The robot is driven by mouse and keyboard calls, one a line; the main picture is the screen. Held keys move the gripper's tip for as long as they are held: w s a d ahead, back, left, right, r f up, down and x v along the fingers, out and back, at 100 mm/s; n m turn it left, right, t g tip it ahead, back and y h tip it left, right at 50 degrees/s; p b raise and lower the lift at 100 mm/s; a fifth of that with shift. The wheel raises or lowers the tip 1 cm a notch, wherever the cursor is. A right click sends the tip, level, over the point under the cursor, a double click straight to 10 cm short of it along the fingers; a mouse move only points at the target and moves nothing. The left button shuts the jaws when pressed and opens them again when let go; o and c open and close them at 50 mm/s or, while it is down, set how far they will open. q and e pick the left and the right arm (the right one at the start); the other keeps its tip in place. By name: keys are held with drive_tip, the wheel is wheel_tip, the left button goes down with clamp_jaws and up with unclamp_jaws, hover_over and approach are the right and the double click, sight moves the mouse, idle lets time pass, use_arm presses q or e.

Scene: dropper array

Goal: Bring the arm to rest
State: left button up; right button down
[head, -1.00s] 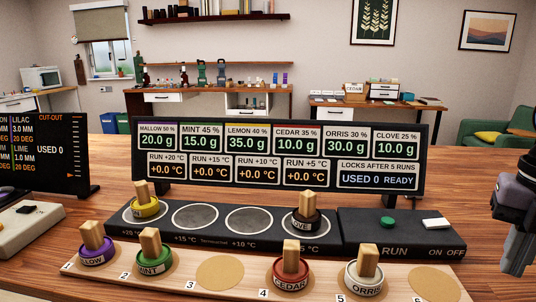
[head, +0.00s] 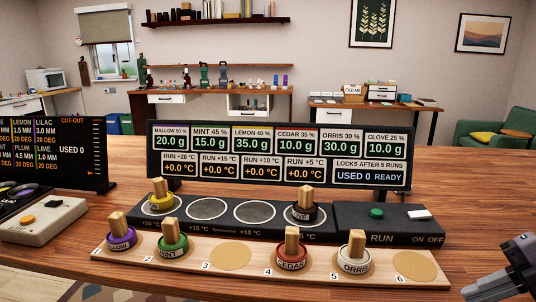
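My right gripper (head: 484,290) is at the lower right edge, pointing left, apart from everything on the table. I cannot tell whether its fingers are open or shut; no held thing shows. My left gripper is out of view. On the wooden board stand the purple MALLOW weight (head: 118,235), green MINT weight (head: 173,241), red CEDAR weight (head: 291,254) and pale ORRIS weight (head: 354,258), in spots 1, 2, 4 and 5. Spots 3 (head: 231,257) and 6 (head: 416,266) are empty. A yellow weight (head: 161,203) and the black CLOVE weight (head: 305,212) stand on the outer heater pads.
The dark heater unit (head: 330,231) has a green RUN button (head: 376,213) and a pale switch (head: 419,215). The display (head: 280,155) behind reads "USED 0 READY". A second display (head: 60,150) and a beige control box (head: 45,222) stand left. The table's right side is mostly clear.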

wheel_tip(320, 180, down, 14)
drive_tip(key=s+d+m+t+h+p, duration=0.1)
drive_tip(key=m+t+p, duration=0.1)
drive_tip(key=m+t, duration=0.5)
drive_tip(key=s+r+m+t+h+p, duration=0.1)
drive_tip(key=m+t+h+p, duration=0.2)
drive_tip(key=m, duration=0.5)
drive_tip(key=s+a+f+m+g+h+p, duration=0.1)
drive_tip(key=s+a+f+m, duration=0.3)
drive_tip(key=a+f, duration=0.1)
drive_tip(key=s+a+f+m+g+h+p, duration=0.1)
drive_tip(key=s+a+f+m, duration=0.4)
drive_tip(key=a, duration=0.3)
drive_tip(key=shift+s+a+f+g+p, duration=0.2)
drive_tip(key=shift+a+f+g+p, duration=0.1)
drive_tip(key=shift+f+g+p, duration=0.15)
